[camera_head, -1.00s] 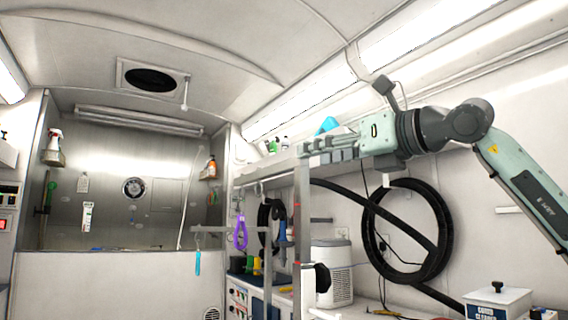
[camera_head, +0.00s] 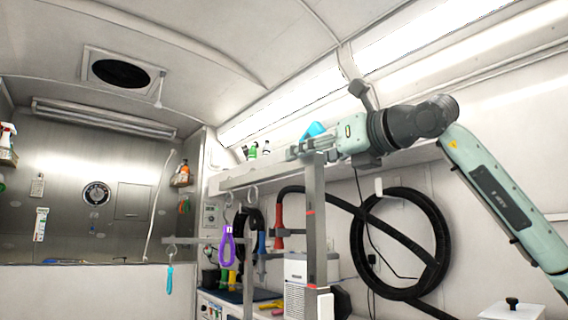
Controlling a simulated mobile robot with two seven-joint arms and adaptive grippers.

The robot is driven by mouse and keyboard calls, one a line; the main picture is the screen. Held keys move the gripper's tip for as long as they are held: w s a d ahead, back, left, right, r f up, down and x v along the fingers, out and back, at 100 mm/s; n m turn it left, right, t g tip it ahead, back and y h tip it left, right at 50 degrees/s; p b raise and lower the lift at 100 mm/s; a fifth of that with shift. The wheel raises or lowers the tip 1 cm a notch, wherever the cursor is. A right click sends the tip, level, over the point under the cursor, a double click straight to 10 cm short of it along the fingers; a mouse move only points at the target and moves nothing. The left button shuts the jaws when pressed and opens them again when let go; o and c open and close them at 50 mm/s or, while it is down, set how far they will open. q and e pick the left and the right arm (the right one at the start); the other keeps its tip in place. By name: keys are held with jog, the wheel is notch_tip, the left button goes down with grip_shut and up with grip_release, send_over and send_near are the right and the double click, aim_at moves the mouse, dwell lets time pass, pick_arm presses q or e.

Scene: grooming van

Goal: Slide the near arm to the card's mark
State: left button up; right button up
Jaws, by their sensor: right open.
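A grey upright post (camera_head: 315,215) with red marks stands in front of my right arm. A black knob (camera_head: 341,303) shows low beside it, cut by the bottom edge. A second, farther post (camera_head: 248,270) carries a horizontal arm (camera_head: 200,241) with a teal loop (camera_head: 169,279) hanging from its end. A purple loop (camera_head: 227,248) hangs near that post. A white card (camera_head: 41,224) is on the steel back wall; its print is too small to read. My right gripper (camera_head: 297,151) is open, pointing left around the post's top; I cannot tell whether it touches. My left gripper is not in view.
A coiled black hose (camera_head: 440,235) hangs on the right wall. A white ribbed unit (camera_head: 297,272) and a white lidded box (camera_head: 512,311) stand low on the counter side.

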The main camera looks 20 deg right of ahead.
aim_at(289, 163)
jog(key=p+x, duration=0.1)
jog(key=x, duration=0.4)
jog(key=shift+w, duration=0.15)
jog(key=shift+w+a+f, duration=0.1)
jog(key=shift+w+a, duration=0.15)
jog(key=shift+w, duration=0.2)
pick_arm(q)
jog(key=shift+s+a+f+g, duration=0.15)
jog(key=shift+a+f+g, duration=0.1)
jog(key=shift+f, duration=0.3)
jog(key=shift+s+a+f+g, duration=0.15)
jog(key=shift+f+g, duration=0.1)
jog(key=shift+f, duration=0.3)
pick_arm(e)
jog(key=shift+c, duration=0.3)
grip_shut()
